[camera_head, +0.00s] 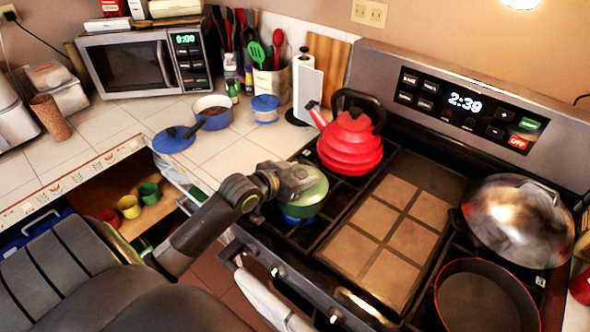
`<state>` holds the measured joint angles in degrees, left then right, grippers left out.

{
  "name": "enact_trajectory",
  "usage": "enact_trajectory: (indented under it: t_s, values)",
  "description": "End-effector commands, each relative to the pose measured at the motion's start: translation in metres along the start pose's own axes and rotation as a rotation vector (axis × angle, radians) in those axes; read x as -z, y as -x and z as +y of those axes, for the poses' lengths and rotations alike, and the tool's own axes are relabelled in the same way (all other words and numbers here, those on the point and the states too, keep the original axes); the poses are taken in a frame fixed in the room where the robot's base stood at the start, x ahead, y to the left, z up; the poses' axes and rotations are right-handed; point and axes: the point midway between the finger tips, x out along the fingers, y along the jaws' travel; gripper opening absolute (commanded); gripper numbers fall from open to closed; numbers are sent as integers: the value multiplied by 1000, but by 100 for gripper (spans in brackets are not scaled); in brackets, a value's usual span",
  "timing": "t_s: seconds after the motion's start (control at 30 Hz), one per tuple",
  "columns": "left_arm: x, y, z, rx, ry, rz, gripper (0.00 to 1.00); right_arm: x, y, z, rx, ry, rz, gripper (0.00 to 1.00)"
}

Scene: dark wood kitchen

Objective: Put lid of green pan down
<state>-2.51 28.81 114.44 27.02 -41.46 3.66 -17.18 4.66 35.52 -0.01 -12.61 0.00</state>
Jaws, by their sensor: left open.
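A green lid (312,188) sits at the front left of the stove. A blue rounded surface (301,211) shows just under it, and I cannot tell whether the lid rests on it. My left gripper (300,182) is open at the lid's left side and hides part of it, including any knob. I cannot tell whether the fingers touch the lid. The body of a green pan is not clearly seen. My right gripper is out of view.
A red kettle (351,142) stands close behind the lid. A metal dome (516,221) and a dark red-rimmed pan (487,297) are on the right of the stove. The flat griddle (375,235) is clear. An open drawer (124,196) with cups is at left.

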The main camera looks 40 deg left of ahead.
Motion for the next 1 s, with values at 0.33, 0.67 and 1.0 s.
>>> enact_trajectory:
  t_s: [0.33,0.67,1.0]
  values:
    - [8,41,0,0,-7,-2,54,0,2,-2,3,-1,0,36]
    - [10,102,0,1,-6,-3,54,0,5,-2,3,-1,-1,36]
    - [10,124,0,-1,-2,1,54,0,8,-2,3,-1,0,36]
